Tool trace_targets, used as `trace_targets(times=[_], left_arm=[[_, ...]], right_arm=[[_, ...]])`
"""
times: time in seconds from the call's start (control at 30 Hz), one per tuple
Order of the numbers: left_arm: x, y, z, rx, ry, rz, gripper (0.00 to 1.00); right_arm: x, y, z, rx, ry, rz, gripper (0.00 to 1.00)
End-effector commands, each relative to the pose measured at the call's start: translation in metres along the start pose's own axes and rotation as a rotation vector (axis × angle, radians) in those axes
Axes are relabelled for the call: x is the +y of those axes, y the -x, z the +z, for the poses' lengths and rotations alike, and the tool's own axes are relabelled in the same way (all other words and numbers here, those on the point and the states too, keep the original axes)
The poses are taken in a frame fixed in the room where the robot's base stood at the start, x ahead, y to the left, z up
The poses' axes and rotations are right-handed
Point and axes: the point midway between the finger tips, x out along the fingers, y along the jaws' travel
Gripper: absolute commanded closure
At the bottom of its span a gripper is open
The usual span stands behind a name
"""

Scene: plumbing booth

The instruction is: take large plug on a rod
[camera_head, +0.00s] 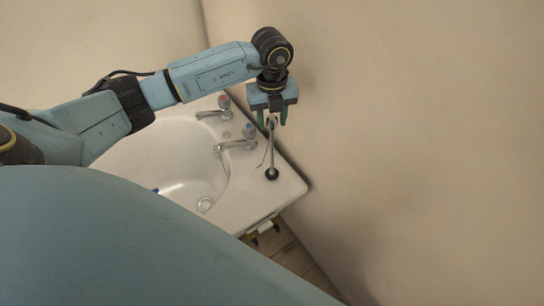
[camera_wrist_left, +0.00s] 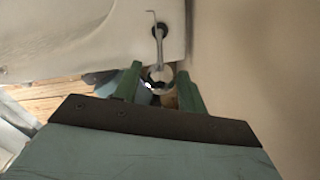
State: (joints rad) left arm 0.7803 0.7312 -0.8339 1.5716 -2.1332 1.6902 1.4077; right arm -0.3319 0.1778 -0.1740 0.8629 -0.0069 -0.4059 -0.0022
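The large plug on a rod stands upright on the right corner of the white sink. Its black plug (camera_head: 272,173) rests on the sink top, and its grey rod (camera_head: 271,148) rises to a ring at the top. In the left wrist view the rod (camera_wrist_left: 159,50) and black plug (camera_wrist_left: 160,30) also show. My left gripper (camera_head: 272,119) points down above the sink corner. In the left wrist view its green fingers (camera_wrist_left: 158,75) are apart, with the ring between their tips and small gaps beside it. My right gripper is not in view.
The white sink (camera_head: 232,215) has two taps, one with a red top (camera_head: 224,101) and one with a blue top (camera_head: 249,131), left of the rod. A beige wall (camera_head: 420,150) stands close on the right. A thin bent wire shows beside the rod.

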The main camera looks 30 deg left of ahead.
Motion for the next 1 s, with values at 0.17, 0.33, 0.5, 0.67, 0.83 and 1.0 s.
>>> trace_targets(times=[0.17, 0.33, 0.5, 0.67, 0.83, 1.0], left_arm=[[0.0, 0.0, 0.0, 0.0, 0.0, 0.0, 0.83], [0.0, 0.001, 0.0, 0.0, 0.0, 0.0, 1.0], [0.0, 0.001, 0.0, 0.0, 0.0, -0.001, 1.0], [0.0, 0.001, 0.0, 0.0, 0.0, -0.002, 1.0], [-0.001, 0.017, 0.001, -0.002, 0.0, -0.003, 1.0], [-0.001, 0.051, 0.001, -0.003, -0.001, -0.004, 1.0]], right_arm=[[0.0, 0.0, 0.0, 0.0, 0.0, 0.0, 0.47], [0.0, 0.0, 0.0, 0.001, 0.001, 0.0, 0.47], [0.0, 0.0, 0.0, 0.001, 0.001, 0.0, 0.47], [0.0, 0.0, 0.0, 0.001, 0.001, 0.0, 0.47], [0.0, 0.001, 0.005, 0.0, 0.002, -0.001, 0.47], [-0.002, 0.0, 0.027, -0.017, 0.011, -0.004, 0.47]])
